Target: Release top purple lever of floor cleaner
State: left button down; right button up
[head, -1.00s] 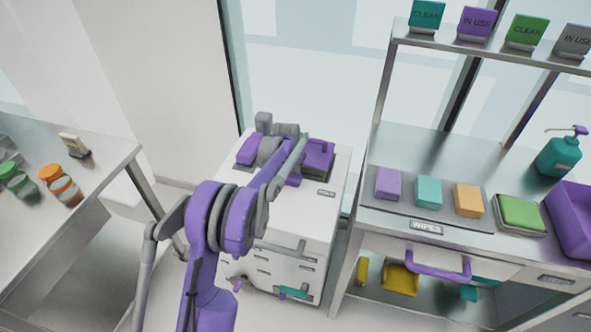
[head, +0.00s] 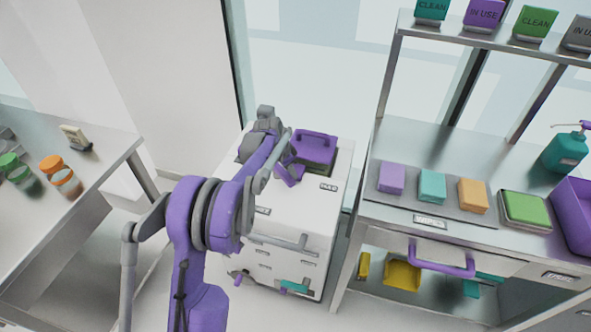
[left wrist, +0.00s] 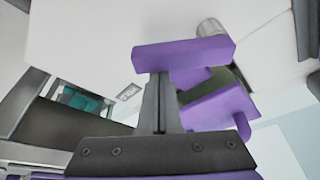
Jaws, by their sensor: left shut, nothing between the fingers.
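The floor cleaner (head: 285,213) is a white boxy machine against the window wall. On its top sit a purple handled block (head: 317,146) and a smaller purple lever (head: 290,174) just in front of it. My left arm reaches over the machine, and its wrist hides part of the top; the fingertips cannot be made out in the head view. In the left wrist view, my left gripper (left wrist: 160,78) is shut and empty. Its tips are at a purple bar (left wrist: 190,54), apparently the lever; contact cannot be told. My right gripper is out of view.
A metal shelf unit (head: 450,145) with colored wipes stands close to the right of the cleaner. Purple and teal fittings (head: 293,287) stick out low on the cleaner's front.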

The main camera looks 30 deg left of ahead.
aim_at(285, 180)
pick_arm(q)
jog(key=s+m, duration=0.1)
jog(key=m, duration=0.1)
jog(key=shift+s+a+m+g+h, duration=0.3)
jog(key=shift+s+m, duration=0.1)
jog(key=m, duration=0.1)
jog(key=s+a+m, duration=0.1)
jog(key=shift+s+m+g+h, duration=0.2)
jog(key=shift+m+g+h, duration=0.1)
jog(key=shift+m+h, duration=0.1)
jog(key=m, duration=0.1)
jog(key=s+a+m+g, duration=0.1)
jog(key=m, duration=0.1)
jog(key=shift+s+a, duration=0.45)
jog(key=shift+a, duration=0.2)
jog(key=shift+r, duration=0.1)
